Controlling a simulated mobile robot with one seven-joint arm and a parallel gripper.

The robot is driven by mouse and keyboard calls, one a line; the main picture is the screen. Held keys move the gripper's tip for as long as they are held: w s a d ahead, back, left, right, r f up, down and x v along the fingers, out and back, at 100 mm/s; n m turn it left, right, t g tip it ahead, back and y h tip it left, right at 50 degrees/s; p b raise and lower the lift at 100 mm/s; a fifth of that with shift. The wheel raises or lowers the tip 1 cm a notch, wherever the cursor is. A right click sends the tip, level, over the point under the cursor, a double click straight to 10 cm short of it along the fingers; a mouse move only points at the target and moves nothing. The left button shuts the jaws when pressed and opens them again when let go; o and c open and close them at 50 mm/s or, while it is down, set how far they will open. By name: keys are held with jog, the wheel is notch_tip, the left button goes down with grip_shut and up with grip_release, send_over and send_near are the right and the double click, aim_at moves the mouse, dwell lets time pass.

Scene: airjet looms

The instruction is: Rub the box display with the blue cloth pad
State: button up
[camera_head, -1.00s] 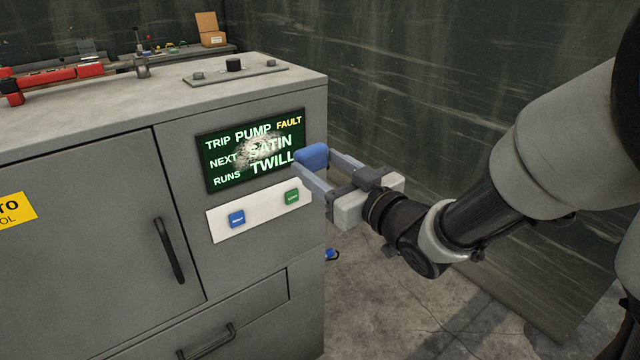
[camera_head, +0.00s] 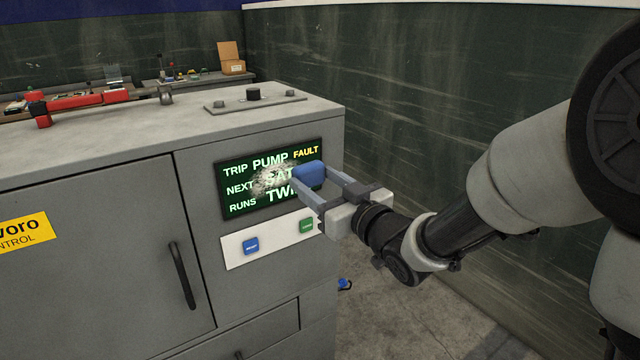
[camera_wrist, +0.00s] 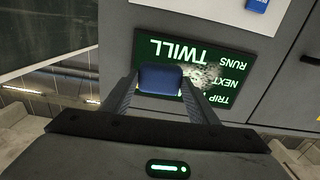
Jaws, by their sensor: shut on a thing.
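The box display (camera_head: 243,193) is a dark green panel with white and yellow words on the front of the grey cabinet. A pale whitish smudge (camera_head: 273,181) covers part of its middle. My gripper (camera_head: 308,181) is shut on the blue cloth pad (camera_head: 309,173), which is in front of the right part of the display and hides some letters. In the wrist view the pad (camera_wrist: 160,79) sits between my two fingers, over the display (camera_wrist: 150,47), with the smudge (camera_wrist: 205,74) to its right. I cannot tell whether the pad touches the display.
Below the display is a white strip (camera_head: 278,249) with a blue button (camera_head: 251,246) and a green button (camera_head: 306,226). The cabinet door has a dark handle (camera_head: 182,276). A red tool (camera_head: 88,100) lies on the cabinet top. Floor is open to the right.

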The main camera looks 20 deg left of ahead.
jog(key=shift+x, duration=1)
dwell(0.4)
